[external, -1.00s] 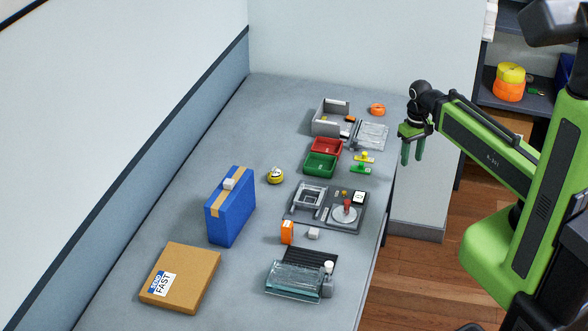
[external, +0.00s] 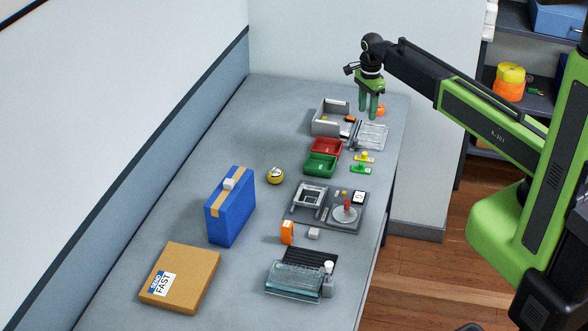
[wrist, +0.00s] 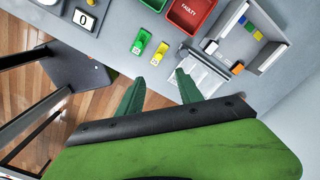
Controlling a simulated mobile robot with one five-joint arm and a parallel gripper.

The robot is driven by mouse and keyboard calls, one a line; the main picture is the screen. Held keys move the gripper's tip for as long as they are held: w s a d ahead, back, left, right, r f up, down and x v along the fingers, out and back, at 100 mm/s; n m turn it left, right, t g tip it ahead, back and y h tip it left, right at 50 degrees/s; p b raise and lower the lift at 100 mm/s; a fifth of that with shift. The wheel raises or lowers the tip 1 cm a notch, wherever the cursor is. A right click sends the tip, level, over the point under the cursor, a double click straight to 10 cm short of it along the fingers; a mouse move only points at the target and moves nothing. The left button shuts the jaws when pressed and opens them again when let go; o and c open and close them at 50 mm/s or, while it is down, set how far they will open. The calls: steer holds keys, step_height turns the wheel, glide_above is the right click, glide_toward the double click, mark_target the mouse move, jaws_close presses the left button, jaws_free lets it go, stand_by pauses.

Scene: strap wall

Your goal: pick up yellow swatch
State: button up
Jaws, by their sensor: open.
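Two small yellow things could be the yellow swatch; I cannot tell which. One is a yellow piece with a pale patch (wrist: 160,53), lying beside a similar green piece (wrist: 141,42); the yellow piece also shows in the external view (external: 364,156). My gripper (external: 368,113) is open and empty, above the table's far right part near the grey box. In the wrist view my gripper (wrist: 160,77) shows both fingers apart, with nothing between them.
A red bin (external: 326,146) and a green bin (external: 320,164) stand left of the yellow piece. A blue case (external: 230,208) stands farther left.

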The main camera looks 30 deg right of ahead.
steer(key=b, duration=1.2)
glide_above(365, 153)
steer(key=f, duration=1.2)
steer(key=shift+w+f, duration=0.25)
steer(key=shift+f, duration=0.1)
steer(key=shift+r, duration=0.1)
step_height(365, 153, down, 6)
steer(key=b, duration=0.5)
steer(key=shift+s+r, duration=0.15)
steer(key=shift+r, duration=0.3)
jaws_close()
